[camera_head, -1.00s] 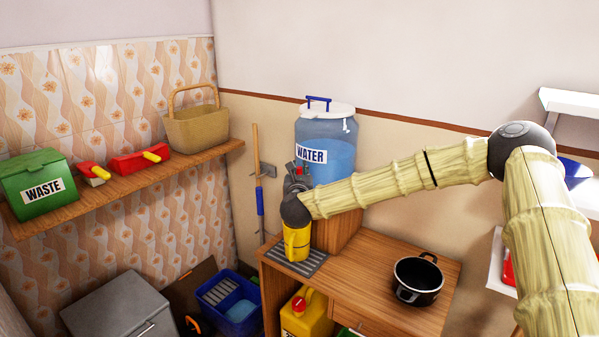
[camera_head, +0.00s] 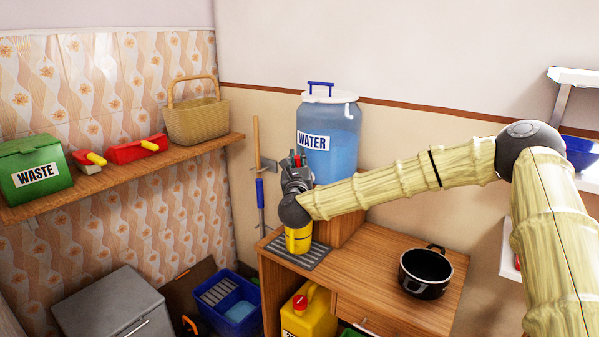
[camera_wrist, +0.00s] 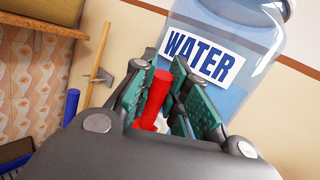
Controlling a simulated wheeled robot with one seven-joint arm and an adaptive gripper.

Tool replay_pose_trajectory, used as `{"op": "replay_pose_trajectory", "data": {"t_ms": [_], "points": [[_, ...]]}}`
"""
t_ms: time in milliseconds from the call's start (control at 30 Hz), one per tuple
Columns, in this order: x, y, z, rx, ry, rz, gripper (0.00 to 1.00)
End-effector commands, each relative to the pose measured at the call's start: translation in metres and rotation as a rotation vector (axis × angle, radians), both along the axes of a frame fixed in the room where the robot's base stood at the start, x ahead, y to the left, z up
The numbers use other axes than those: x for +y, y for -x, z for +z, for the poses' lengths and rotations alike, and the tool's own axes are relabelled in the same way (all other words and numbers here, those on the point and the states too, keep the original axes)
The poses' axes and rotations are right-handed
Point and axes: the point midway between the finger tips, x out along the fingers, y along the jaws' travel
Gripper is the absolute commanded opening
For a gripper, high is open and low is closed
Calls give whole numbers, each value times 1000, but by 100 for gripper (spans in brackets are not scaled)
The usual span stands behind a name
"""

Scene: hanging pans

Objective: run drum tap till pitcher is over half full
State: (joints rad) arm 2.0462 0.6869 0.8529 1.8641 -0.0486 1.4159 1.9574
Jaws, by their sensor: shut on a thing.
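The clear blue drum (camera_head: 345,145), labelled WATER, stands on a wooden block at the back of the table. It also fills the upper right of the wrist view (camera_wrist: 215,75) and holds water. My gripper (camera_wrist: 172,95) is in front of the drum, its green pads shut on the red tap handle (camera_wrist: 153,100). In the head view my gripper (camera_head: 298,165) hides most of the tap. The yellow pitcher (camera_head: 298,240) stands upright on the grey slatted tray (camera_head: 318,258), below my wrist. Its top is hidden by my wrist, so neither its water level nor any stream shows.
A black pot (camera_head: 425,275) stands on the table to the right. A yellow jug (camera_head: 305,315) is beneath the table. A shelf (camera_head: 120,165) at left holds a green WASTE bin (camera_head: 33,170) and a basket (camera_head: 197,120). A blue tub (camera_head: 230,305) is on the floor.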

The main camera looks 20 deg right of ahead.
Motion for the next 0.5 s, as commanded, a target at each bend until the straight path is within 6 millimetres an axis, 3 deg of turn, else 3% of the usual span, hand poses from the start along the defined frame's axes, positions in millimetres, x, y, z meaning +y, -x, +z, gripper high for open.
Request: {"op": "replay_pose_trajectory", "data": {"t_ms": [33,500], "points": [[1,1,-9,-15,16,-1,0],[10,9,-10,-125,160,-1,0]]}}
